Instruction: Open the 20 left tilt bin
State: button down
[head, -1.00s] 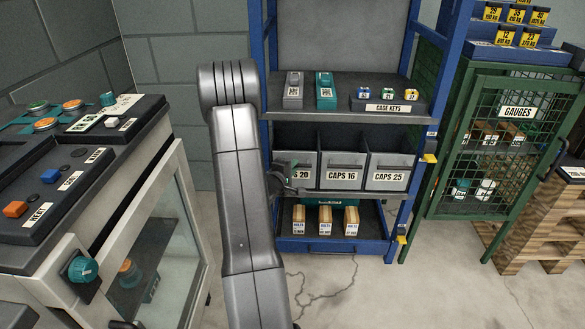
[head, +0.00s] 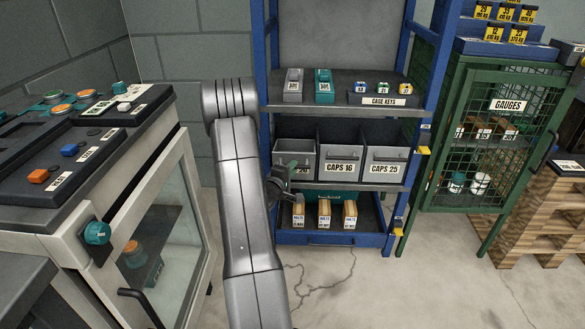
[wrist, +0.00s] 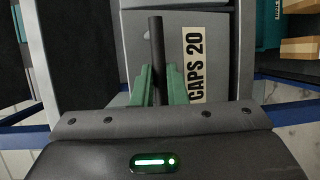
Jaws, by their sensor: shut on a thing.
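The left tilt bin, a grey bin labelled CAPS 20 (head: 303,156), sits in the shelf's middle row, partly hidden by my arm. Its front leans outward, and its dark inside shows above the front edge, so it stands at least partly open. My gripper (head: 290,166) is at its front. In the wrist view, the green fingers of my gripper (wrist: 160,86) are shut on the bin's dark bar handle (wrist: 157,35). The bin's grey face and its CAPS 20 label (wrist: 195,65) show beside the handle.
Bins CAPS 16 (head: 341,159) and CAPS 25 (head: 385,160) stand closed to the right. Above is a shelf with cage keys (head: 384,88); below is a blue tray (head: 318,239) with boxes. A control cabinet (head: 190,215) stands left, a green mesh cage (head: 487,140) right.

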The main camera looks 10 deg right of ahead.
jog(key=s+f+b, duration=0.1)
jog(key=s+f, duration=0.2)
jog(key=f, duration=0.1)
jog(key=shift+s+a+f, duration=0.25)
jog(key=shift+a+f, duration=0.15)
jog(key=shift+a, duration=0.05)
jog(key=shift+f, duration=0.1)
dwell(0.6)
jog(key=c, duration=1.5)
grip_release()
jog(key=shift+w+f, duration=0.15)
jog(key=shift+o, duration=0.2)
jog(key=shift+d, duration=0.1)
jog(key=shift+s, duration=0.2)
jog(key=p+v, duration=0.3)
jog(key=v, duration=1)
jog(key=shift+s+a, duration=0.2)
jog(key=shift+s, duration=0.05)
